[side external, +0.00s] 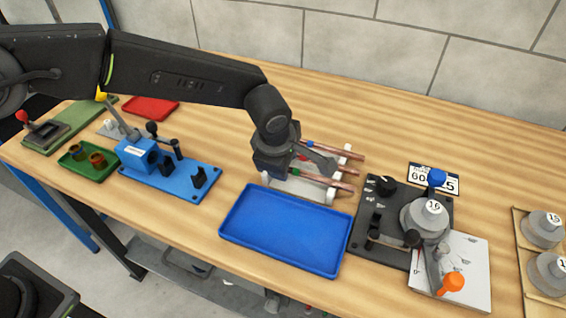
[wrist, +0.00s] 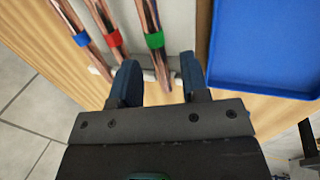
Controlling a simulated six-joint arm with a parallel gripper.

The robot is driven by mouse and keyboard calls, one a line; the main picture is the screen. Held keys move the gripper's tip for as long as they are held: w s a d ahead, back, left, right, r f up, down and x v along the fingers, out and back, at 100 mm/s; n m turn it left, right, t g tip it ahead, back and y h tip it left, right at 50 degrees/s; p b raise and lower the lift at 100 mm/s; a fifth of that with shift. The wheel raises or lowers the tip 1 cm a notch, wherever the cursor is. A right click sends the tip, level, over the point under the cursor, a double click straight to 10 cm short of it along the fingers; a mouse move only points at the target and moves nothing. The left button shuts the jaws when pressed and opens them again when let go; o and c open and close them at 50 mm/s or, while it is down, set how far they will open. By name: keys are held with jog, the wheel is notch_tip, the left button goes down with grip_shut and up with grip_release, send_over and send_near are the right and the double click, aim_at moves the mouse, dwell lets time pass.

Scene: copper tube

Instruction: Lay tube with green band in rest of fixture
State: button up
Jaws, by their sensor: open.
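The copper tube with the green band (wrist: 154,40) lies on a pale rack (side external: 290,189), nearest the blue tray. It also shows in the side view (side external: 340,184), partly behind my gripper. My gripper (wrist: 160,80) is open above the rack, its fingers on either side of that tube's near end in the wrist view. I cannot tell whether they touch it. Tubes with a red band (wrist: 115,38) and a blue band (wrist: 82,38) lie beside it. A blue fixture (side external: 150,185) with a block, lever and black rests stands left. I see no tube in it.
A blue tray (side external: 285,232) lies in front of the rack. A black fixture plate (side external: 372,250) with a weight stands right. A green tray (side external: 88,162) and a red tray (side external: 150,108) are left. More weights (side external: 545,229) stand far right. Bare wood lies behind the rack.

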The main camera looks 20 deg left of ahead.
jog(key=v, duration=1.3)
jog(key=shift+d, duration=0.2)
jog(key=shift+w, duration=0.1)
